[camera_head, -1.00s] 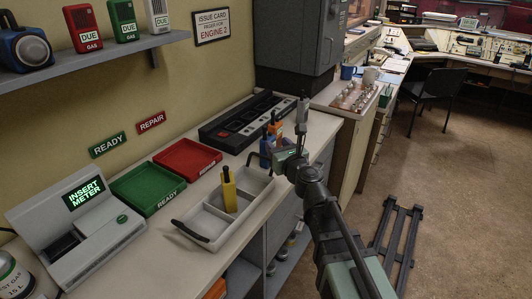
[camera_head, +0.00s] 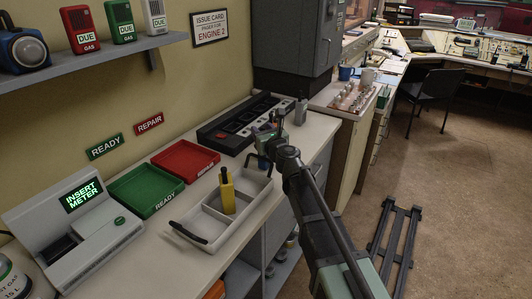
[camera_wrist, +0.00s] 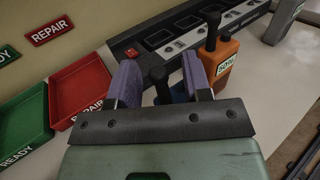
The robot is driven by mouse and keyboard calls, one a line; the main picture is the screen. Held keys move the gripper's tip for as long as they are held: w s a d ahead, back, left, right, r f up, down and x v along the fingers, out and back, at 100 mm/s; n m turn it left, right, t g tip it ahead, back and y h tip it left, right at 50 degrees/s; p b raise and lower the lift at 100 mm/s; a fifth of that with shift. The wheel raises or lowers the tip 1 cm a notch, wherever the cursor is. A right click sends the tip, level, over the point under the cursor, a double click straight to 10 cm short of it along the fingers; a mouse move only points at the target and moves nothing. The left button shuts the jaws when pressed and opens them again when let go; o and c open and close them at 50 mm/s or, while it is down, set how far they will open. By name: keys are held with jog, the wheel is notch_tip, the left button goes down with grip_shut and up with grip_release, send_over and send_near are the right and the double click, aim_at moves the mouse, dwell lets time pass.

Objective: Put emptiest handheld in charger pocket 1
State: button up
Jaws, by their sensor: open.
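My gripper (camera_head: 270,130) is open above the near side of the charger, over the handhelds standing there. In the wrist view its purple-padded fingers (camera_wrist: 159,76) stand either side of a blue handheld (camera_wrist: 178,93) with a black antenna; its label is hidden. An orange handheld (camera_wrist: 223,60) marked 50% stands just right of the fingers. A grey handheld (camera_head: 301,112) stands farther right; its label is not readable.
The red REPAIR tray (camera_head: 186,158) and green READY tray (camera_head: 146,190) lie left of the grey tray (camera_head: 184,235). The meter tester (camera_head: 75,235) stands at the left. A grey cabinet (camera_head: 293,50) stands behind the charger. The counter in front of the charger is partly free.

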grip_shut()
jog(key=shift+r, duration=0.1)
dwell(0.3)
